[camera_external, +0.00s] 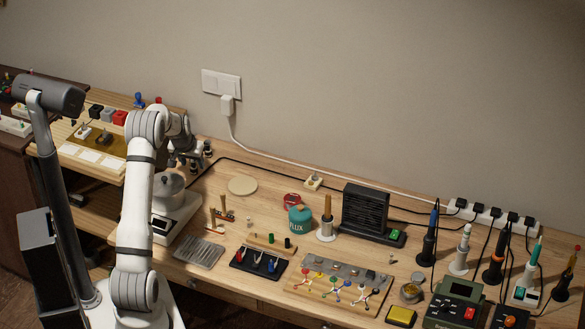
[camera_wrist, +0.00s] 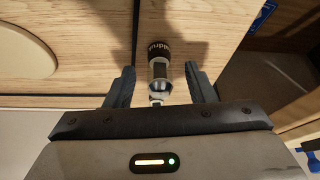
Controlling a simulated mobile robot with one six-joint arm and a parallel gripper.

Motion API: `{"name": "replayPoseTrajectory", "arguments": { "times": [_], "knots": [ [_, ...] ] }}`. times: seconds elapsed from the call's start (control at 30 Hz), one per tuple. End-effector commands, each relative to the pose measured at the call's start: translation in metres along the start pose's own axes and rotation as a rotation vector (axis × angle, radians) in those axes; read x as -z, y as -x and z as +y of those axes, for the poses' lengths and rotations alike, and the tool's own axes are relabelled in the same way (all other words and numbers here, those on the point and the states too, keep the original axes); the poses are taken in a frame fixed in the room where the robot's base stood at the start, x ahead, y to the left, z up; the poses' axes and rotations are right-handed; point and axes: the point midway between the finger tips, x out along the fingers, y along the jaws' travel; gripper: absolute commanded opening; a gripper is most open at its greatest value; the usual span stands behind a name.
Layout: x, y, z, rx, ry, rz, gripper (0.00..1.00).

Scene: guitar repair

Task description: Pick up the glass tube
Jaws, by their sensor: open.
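What looks like the glass tube (camera_wrist: 160,70) shows in the wrist view as a small cylinder with a dark lettered end and a pale, shiny body. My gripper (camera_wrist: 158,80) is open, with one finger on each side of it and a gap visible on both sides. The tube's near end is partly hidden by the gripper body. In the external view my gripper (camera_external: 192,158) is low over the back left of the workbench (camera_external: 270,165); the tube cannot be made out clearly there.
A round cream disc (camera_external: 242,185) lies right of my gripper. A white device (camera_external: 172,208) stands in front of it. Flux jar (camera_external: 300,220), tool holders and several soldering irons fill the bench's middle and right. The bench's left edge is close.

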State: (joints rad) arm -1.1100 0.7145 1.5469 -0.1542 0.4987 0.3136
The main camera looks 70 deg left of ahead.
Motion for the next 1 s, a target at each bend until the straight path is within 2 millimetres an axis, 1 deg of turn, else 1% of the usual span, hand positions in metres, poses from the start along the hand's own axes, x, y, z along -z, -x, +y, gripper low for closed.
{"name": "replayPoseTrajectory", "arguments": {
  "times": [0.03,0.13,0.4,0.47,0.87,0.9,1.0],
  "knots": [
    [0.0,-0.008,0.0,0.0,0.0,-0.002,0.5],
    [0.0,-0.018,0.0,-0.001,0.0,-0.002,0.5],
    [0.0,-0.02,0.0,0.0,-0.001,0.0,0.5],
    [0.0,-0.02,0.0,0.0,-0.001,0.0,0.46],
    [0.0,-0.02,0.0,0.0,-0.001,0.0,0.13],
    [0.0,-0.02,0.0,0.0,-0.001,0.0,0.11],
    [0.0,-0.02,0.0,0.0,-0.001,0.0,0.11]
  ]
}}
